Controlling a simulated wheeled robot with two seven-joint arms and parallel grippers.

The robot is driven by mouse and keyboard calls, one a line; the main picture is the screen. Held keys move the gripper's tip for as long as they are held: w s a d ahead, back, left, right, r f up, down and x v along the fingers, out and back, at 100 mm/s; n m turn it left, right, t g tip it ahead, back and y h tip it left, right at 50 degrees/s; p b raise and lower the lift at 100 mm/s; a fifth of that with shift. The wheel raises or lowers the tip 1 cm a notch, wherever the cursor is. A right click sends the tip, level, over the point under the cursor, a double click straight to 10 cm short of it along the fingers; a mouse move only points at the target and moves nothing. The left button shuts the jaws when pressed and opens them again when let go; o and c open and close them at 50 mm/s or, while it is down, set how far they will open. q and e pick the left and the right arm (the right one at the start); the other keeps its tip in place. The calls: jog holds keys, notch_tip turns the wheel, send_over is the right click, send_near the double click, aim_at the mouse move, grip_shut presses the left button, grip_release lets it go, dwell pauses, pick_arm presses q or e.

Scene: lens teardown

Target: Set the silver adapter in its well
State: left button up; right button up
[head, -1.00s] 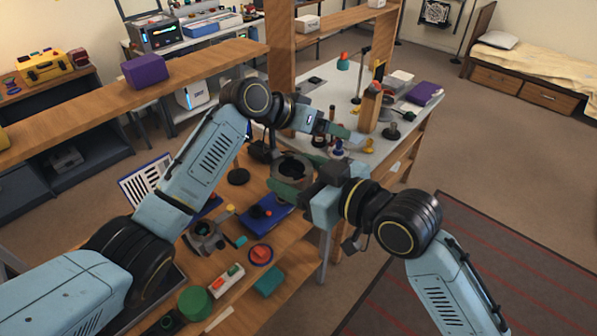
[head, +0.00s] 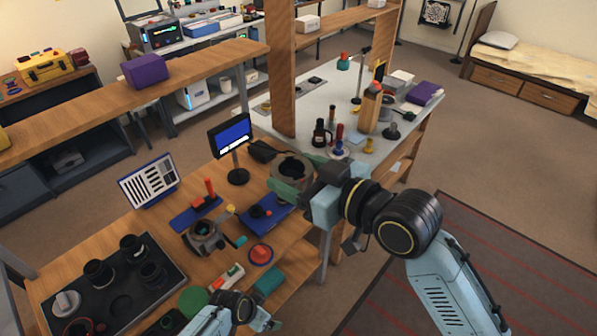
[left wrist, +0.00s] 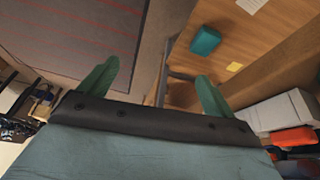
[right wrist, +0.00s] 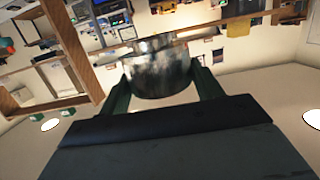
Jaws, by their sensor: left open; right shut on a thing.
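The silver adapter (right wrist: 157,70) is a shiny, scuffed metal cylinder between the green fingers of my right gripper (right wrist: 160,88). In the head view the adapter (head: 291,164) shows as a grey ring, held up near the right end of the wooden bench. My right gripper (head: 298,176) is shut on it. A dark tray (head: 62,283) at the lower left has several round wells. Some hold black cylinders, and a bare round recess shows near its front. I cannot tell which well is the adapter's. My left gripper (left wrist: 157,80) is open and empty, low at the bench's front edge.
Between adapter and tray are a grey clamp-like device (head: 203,237), a blue tray (head: 265,222), a red round part (head: 261,254) and a green disc (head: 193,300). A small monitor (head: 231,135) and a striped panel (head: 147,180) stand behind.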

pick_arm(q)
jog(key=s+a+f+n+g+y, duration=0.1)
jog(key=s+a+f, duration=0.35)
jog(key=s, duration=0.65)
jog(key=s+a+f+n+y, duration=0.15)
jog(key=s+a+f, duration=0.3)
jog(key=s, duration=0.75)
jog(key=s+a+f+n+g+y, duration=0.15)
jog(key=s+a+f, duration=0.3)
jog(key=s, duration=0.65)
pick_arm(e)
jog(key=shift+d+f+b, duration=0.25)
jog(key=shift+f+b, duration=0.15)
jog(key=shift+b, duration=0.1)
pick_arm(q)
notch_tip(320, 180, down, 17)
jog(key=h+b, duration=0.1)
jog(key=b, duration=1.6)
jog(key=shift+f, duration=0.2)
jog(key=shift+w+a+t, duration=0.1)
jog(key=shift+t, duration=0.15)
pick_arm(e)
jog(key=s+d+f+m+t+h, duration=0.1)
jog(key=d+f+m+t+h, duration=0.4)
jog(key=d+f, duration=1.6)
jog(key=f+m+h, duration=0.1)
jog(key=m+h, duration=0.4)
jog(key=h, duration=0.2)
jog(key=shift+t, duration=0.3)
